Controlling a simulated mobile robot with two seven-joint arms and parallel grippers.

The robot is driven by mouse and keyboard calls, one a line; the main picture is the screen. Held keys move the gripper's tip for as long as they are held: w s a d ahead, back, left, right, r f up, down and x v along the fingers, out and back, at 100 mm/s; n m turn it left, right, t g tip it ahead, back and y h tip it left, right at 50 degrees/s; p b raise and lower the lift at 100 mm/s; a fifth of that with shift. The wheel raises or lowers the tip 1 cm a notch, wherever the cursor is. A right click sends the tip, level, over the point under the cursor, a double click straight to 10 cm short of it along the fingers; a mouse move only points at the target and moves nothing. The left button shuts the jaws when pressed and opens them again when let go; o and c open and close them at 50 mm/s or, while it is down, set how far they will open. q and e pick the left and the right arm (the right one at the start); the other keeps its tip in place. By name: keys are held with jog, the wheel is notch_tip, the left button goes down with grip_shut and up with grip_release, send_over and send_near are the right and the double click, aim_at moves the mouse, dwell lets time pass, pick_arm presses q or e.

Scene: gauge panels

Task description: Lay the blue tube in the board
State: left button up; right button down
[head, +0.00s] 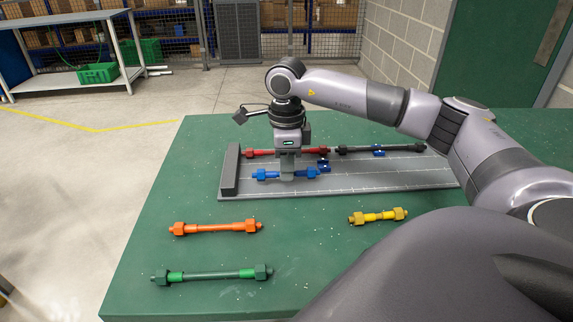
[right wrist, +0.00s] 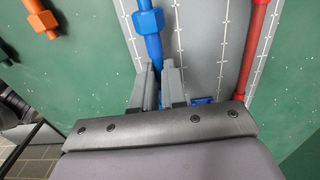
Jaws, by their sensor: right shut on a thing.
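The blue tube (head: 266,174), with a hex nut toward its left end, lies level over the front part of the grey board (head: 390,178). My right gripper (head: 288,177) points down and is shut on its middle. In the right wrist view the blue tube (right wrist: 149,22) runs between the fingers of my right gripper (right wrist: 158,85); its far end is hidden by the gripper. I cannot tell whether the tube touches the board. A small blue clip (head: 323,165) stands near the tube's right end. My left gripper is not in view.
On the board lie a red tube (head: 258,153) at the back left and a dark grey tube (head: 355,149) at the back right. An end block (head: 230,169) closes the board's left side. Orange (head: 215,228), green (head: 212,275) and yellow (head: 378,216) tubes lie on the green table (head: 160,205).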

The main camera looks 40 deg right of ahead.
jog(key=shift+f+b, duration=0.55)
jog(key=shift+f, duration=0.4)
jog(key=c, duration=1.1)
grip_release()
jog(key=shift+r, duration=0.1)
notch_tip(320, 180, up, 7)
jog(key=shift+f, duration=0.15)
jog(key=shift+r+p, duration=0.35)
jog(key=shift+r, duration=0.25)
notch_tip(320, 180, up, 5)
jog(key=p, duration=0.5)
jog(key=shift+r, duration=0.1)
